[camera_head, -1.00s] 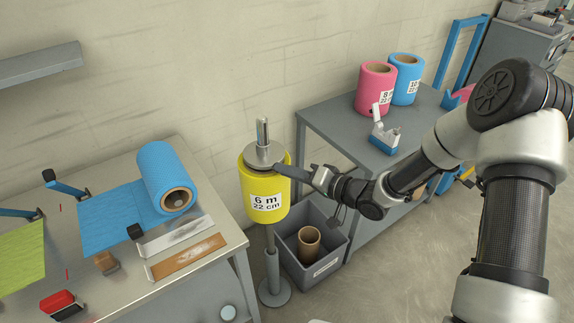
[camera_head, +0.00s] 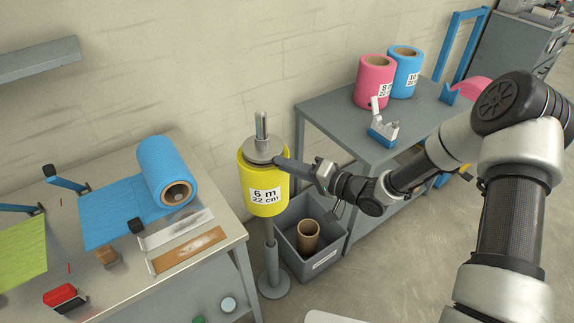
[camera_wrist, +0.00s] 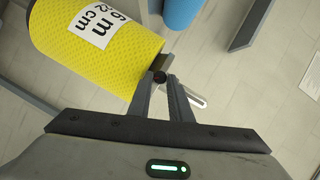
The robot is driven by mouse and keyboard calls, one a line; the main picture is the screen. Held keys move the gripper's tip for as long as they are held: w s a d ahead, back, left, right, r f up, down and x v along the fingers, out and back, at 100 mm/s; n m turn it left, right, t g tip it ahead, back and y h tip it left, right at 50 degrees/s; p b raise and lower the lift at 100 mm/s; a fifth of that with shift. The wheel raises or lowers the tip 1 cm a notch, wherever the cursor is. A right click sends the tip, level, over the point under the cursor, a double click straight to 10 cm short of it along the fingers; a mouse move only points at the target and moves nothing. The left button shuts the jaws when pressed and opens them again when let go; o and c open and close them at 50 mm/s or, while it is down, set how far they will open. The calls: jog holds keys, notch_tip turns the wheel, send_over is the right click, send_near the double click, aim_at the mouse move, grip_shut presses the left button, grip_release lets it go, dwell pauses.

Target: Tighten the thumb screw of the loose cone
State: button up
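A grey metal cone (camera_head: 264,150) sits on top of the yellow roll (camera_head: 262,175), around an upright metal spindle (camera_head: 262,125). The roll is labelled 6 m 22 cm and also shows in the wrist view (camera_wrist: 105,65). My gripper (camera_head: 282,161) reaches in from the right at the cone's side. In the wrist view a small dark round knob, seemingly the thumb screw (camera_wrist: 160,76), sits between my fingertips, which look closed on it. In the head view my fingers hide the knob.
A grey bin (camera_head: 335,252) with a cardboard core stands right of the stand pole (camera_head: 270,255). A worktable (camera_head: 215,240) with a blue roll (camera_head: 160,165) is left. A grey side table (camera_head: 340,125) holds pink and blue rolls and a tape dispenser.

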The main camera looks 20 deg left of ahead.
jog(key=o, duration=0.3)
jog(key=v, duration=1.7)
jog(key=shift+d+r, duration=0.1)
jog(key=shift+d, duration=0.1)
